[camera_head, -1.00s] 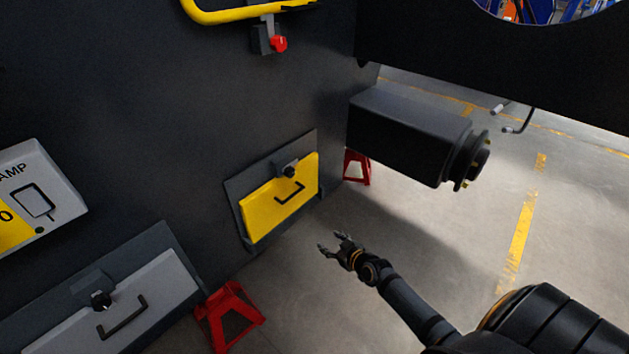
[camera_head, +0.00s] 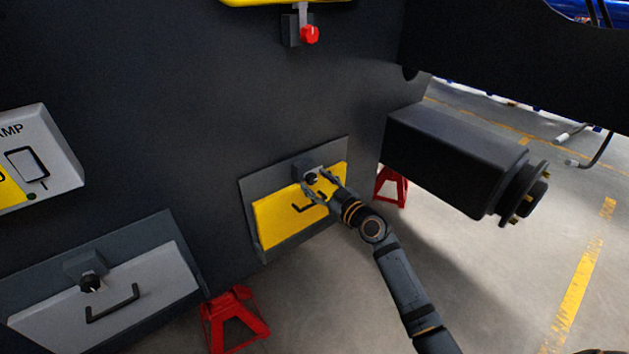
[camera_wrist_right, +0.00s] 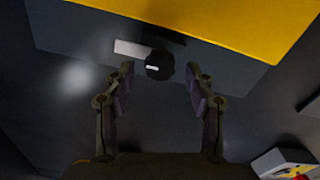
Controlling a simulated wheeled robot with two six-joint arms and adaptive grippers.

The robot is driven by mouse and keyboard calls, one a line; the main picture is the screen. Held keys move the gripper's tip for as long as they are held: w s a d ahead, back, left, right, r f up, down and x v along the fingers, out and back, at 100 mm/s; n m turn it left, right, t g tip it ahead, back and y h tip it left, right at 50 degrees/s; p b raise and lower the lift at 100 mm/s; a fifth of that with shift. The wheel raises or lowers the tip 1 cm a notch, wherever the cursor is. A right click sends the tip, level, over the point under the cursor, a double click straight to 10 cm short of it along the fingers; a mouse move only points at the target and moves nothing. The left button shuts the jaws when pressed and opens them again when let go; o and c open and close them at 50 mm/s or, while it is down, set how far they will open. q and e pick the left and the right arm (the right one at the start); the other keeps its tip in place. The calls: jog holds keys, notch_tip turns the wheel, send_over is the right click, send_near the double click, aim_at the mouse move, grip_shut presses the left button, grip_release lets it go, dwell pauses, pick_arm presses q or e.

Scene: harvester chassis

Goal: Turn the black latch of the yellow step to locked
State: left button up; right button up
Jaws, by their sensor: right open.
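The yellow step (camera_head: 280,217) is a folded panel in a dark grey frame, low on the dark chassis wall, with a black handle on its face. Its black latch (camera_wrist_right: 159,66) is a round knob with a short white mark, which lies about level in the right wrist view. In the head view the latch (camera_head: 311,178) is on a grey block at the step's top edge, partly covered by my fingers. My right gripper (camera_wrist_right: 159,84) is open, its fingertips on either side just short of the knob; I cannot tell whether they touch it. My left gripper is not in view.
A grey step (camera_head: 150,290) with its own black knob (camera_head: 90,283) is at lower left. A red-knobbed latch (camera_head: 309,35) is above. A black hub housing (camera_head: 450,155) juts out at right. Red stands (camera_head: 235,318) are below. The floor at right is clear.

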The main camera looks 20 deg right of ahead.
jog(key=shift+w+a, duration=0.25)
jog(key=shift+w, duration=0.45)
jog(key=c, duration=1.1)
jog(key=shift+c, duration=0.2)
